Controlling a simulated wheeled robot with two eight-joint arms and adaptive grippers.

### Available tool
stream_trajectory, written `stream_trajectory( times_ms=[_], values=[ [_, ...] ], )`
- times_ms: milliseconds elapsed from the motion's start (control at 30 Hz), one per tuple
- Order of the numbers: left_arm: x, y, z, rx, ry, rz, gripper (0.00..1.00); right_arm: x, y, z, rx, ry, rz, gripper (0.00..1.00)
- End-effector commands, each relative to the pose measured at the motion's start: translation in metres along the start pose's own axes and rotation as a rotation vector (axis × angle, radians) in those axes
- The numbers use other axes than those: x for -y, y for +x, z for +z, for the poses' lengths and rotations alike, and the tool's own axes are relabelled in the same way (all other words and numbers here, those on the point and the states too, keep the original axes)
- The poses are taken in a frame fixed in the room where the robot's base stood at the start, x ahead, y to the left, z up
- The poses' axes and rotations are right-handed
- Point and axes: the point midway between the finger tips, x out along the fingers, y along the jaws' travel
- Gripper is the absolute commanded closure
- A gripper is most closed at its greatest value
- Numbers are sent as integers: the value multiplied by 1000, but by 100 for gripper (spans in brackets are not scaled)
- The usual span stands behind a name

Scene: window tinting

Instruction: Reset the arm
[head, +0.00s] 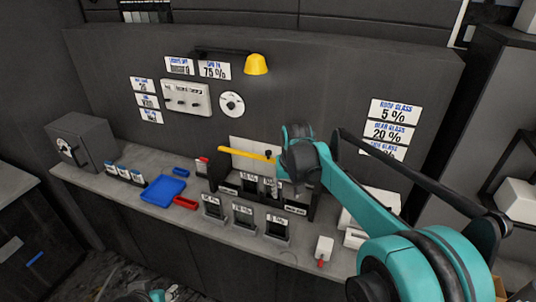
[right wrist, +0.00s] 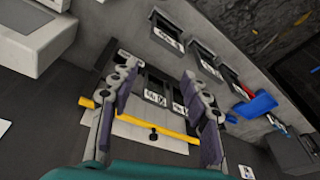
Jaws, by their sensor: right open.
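My right arm (head: 340,185) reaches in from the right over the counter. My right gripper (head: 284,172) is above the dark holder (head: 228,186) on the counter. In the right wrist view its two fingers stand wide apart with nothing between the pads (right wrist: 158,88). A yellow bar (head: 238,153) lies behind the gripper in the head view. In the right wrist view the yellow bar (right wrist: 150,120) crosses beyond the fingers; I cannot tell whether it touches them. Only a small teal part of mine shows at the bottom edge of the head view; my left gripper is not visible.
The counter (head: 130,175) carries a blue tray (head: 163,189), a red tray (head: 186,203) and a dark safe (head: 84,142). Several labelled black holders (head: 242,215) stand along the front. A yellow lamp (head: 256,65) juts from the wall panel. White boxes stand near my arm.

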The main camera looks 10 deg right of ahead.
Motion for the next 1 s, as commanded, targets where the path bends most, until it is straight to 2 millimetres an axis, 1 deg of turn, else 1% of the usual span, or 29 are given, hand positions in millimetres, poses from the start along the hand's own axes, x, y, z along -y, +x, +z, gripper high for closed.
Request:
stream_trajectory(
  times_ms=[67, 133, 167, 267, 367, 400, 467, 500, 567, 600, 700, 800, 833, 900, 1000],
  values=[
    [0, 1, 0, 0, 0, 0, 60, 0, 0, 1, -1, 0, 0, 53],
    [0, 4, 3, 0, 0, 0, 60, -1, 0, 6, -7, -4, -1, 53],
    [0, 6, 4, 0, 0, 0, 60, -1, 0, 11, -13, -6, -2, 53],
    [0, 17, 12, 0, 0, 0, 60, -4, -1, 34, -45, -21, -7, 53],
    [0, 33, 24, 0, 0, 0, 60, -8, 1, 70, -95, -43, -15, 53],
    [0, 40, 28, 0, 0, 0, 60, -11, 3, 87, -117, -53, -17, 53],
    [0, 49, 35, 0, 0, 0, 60, -14, 8, 111, -151, -67, -21, 53],
    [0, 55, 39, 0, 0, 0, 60, -16, 12, 127, -173, -78, -24, 53],
    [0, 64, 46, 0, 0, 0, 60, -19, 20, 151, -206, -93, -27, 53],
    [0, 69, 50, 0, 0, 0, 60, -22, 26, 167, -229, -102, -29, 53],
    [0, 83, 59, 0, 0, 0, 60, -27, 46, 205, -283, -126, -33, 53],
    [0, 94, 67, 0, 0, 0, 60, -31, 66, 235, -327, -146, -36, 53],
    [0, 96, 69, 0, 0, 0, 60, -32, 71, 243, -339, -151, -37, 53],
    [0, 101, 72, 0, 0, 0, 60, -34, 81, 256, -361, -160, -38, 53],
    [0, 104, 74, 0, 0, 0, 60, -36, 91, 268, -382, -169, -38, 53]
  ],
)
